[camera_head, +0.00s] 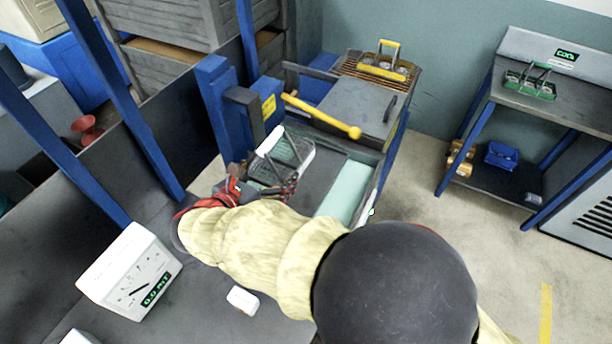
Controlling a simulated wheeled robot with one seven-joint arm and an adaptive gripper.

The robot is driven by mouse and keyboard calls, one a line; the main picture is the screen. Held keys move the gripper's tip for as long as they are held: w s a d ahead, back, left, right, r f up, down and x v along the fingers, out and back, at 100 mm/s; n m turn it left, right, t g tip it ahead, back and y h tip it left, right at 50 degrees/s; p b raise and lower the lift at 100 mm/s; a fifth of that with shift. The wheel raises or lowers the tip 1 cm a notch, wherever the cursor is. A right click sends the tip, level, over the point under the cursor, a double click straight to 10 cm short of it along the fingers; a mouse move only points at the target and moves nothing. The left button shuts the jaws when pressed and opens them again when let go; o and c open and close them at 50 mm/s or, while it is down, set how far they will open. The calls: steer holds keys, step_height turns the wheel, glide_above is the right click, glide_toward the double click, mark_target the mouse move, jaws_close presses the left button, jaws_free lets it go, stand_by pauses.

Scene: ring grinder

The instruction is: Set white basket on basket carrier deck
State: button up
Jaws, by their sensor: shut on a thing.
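The white basket (299,152), a dark wire frame with a white handle bar, is in the middle of the camera_head view. It is above or in the near end of an open grey trough (350,157); I cannot tell whether it touches the trough. My gripper (284,189) is shut on it from the near side. My arm in its pale yellow sleeve hides part of the grip and the trough's near edge. No surface is clearly marked as the basket carrier deck, so I cannot tell which it is.
A yellow lever (320,116) and blue post (222,105) stand close behind the basket. A yellow-handled basket (385,62) sits on a rack at the back. A green basket (530,82) stands on the right table. A dial box (130,272) and white block (242,299) are at near left.

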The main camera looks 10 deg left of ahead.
mark_target(288, 166)
steer(key=x, duration=0.2)
steer(key=d+b+x, duration=0.1)
steer(key=x, duration=0.5)
steer(key=shift+s+d+f, duration=0.2)
steer(key=shift+d+f, duration=0.1)
steer(key=shift+d, duration=0.1)
steer(key=w+f, duration=0.1)
steer(key=w+d+f+b, duration=0.1)
steer(key=f, duration=0.1)
steer(key=w+d+f, duration=0.1)
steer(key=f, duration=0.1)
steer(key=shift+w+d+b, duration=0.15)
steer(key=shift+w+b, duration=0.2)
steer(key=shift+w, duration=0.05)
steer(key=shift+w+d+f, duration=0.15)
steer(key=shift+w+f, duration=0.15)
steer(key=shift+f, duration=0.1)
steer(key=shift+w+d+f+b, duration=0.1)
steer(key=shift+f+b, duration=0.55)
steer(key=shift+f, duration=0.95)
steer(key=shift+f, duration=0.1)
steer(key=o, duration=0.9)
steer(key=shift+f, duration=0.1)
steer(key=shift+o, duration=1.4)
steer(key=shift+r, duration=0.2)
